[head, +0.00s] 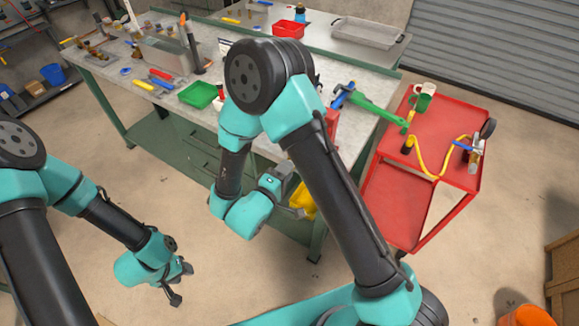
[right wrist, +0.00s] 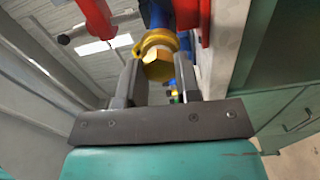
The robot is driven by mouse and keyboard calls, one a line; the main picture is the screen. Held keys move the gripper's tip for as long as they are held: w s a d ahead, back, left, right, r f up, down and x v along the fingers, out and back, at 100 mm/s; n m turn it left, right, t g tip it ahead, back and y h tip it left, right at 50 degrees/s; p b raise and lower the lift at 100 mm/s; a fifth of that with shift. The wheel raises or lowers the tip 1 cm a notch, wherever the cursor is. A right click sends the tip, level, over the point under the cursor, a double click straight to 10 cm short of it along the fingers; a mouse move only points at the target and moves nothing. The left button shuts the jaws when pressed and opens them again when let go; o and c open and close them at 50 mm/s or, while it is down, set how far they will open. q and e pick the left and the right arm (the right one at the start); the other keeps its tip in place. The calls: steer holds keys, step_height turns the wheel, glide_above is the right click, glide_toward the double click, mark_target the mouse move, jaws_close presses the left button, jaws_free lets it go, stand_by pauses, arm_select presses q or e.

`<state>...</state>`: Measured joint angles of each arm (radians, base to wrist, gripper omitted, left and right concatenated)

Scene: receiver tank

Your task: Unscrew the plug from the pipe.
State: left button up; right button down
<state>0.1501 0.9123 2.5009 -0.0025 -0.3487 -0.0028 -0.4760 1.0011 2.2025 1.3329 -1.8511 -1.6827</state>
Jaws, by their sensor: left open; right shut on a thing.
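The brass hex-headed plug (right wrist: 158,68) shows in the right wrist view, between the fingertips of my right gripper (right wrist: 158,80), which is shut on it. Behind the plug a yellow collar (right wrist: 158,38) and a blue pipe (right wrist: 160,14) show. Whether the plug's thread is still in the pipe is hidden. In the head view my right gripper (head: 286,172) is by the bench's front edge, largely behind my arm, and the plug cannot be made out. My left gripper (head: 180,282) is open and empty over the floor at the lower left.
A yellow object (head: 303,201) is by the bench front. The floor around my left gripper is clear.

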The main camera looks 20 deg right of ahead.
steer(key=n, duration=0.3)
steer(key=shift+n, duration=0.4)
steer(key=c, duration=0.7)
jaws_free()
steer(key=shift+c, duration=0.2)
